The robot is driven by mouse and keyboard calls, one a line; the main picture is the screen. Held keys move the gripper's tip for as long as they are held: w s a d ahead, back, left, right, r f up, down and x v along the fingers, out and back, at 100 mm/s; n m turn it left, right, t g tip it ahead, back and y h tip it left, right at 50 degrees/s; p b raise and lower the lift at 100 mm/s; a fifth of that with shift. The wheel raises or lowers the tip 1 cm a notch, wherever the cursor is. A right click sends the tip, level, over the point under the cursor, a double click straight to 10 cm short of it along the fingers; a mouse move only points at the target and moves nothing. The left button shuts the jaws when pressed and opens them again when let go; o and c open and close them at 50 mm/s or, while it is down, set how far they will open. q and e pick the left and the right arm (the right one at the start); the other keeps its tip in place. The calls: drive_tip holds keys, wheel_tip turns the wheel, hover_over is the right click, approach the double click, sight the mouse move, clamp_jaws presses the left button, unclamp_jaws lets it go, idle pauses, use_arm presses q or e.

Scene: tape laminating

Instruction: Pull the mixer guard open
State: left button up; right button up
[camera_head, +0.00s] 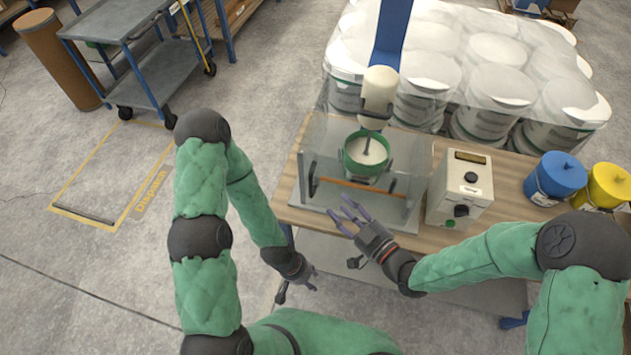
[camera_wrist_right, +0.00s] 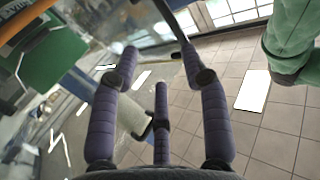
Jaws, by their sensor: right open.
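The mixer guard (camera_head: 320,150) is a clear box around the mixer's green bowl (camera_head: 366,153). Its orange handle bar (camera_head: 352,187) runs across the front, low down, between two dark end brackets. The guard looks closed around the bowl. My right gripper (camera_head: 350,214) is open and empty, just in front of and below the bar, apart from it. In the right wrist view, an orange bar (camera_wrist_right: 24,20) shows at the upper left, outside the spread fingers (camera_wrist_right: 158,75). My left gripper (camera_head: 298,288) hangs by the table's front left edge, its fingers apart and empty.
A grey control box (camera_head: 459,187) with knobs stands right of the guard. Blue (camera_head: 556,178) and yellow (camera_head: 607,186) pots stand at the table's right. Wrapped white buckets (camera_head: 500,85) stand behind the table (camera_head: 287,205).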

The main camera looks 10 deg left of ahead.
sight(312, 182)
drive_tip(key=shift+n+y, duration=0.6)
drive_tip(key=x, duration=0.3)
drive_tip(key=b+x, duration=0.1)
drive_tip(key=x, duration=0.3)
drive_tip(key=s+r+b+x, duration=0.1)
drive_tip(key=x, duration=0.3)
drive_tip(key=shift+a+r, duration=0.1)
drive_tip(key=shift+a, duration=0.25)
clamp_jaws()
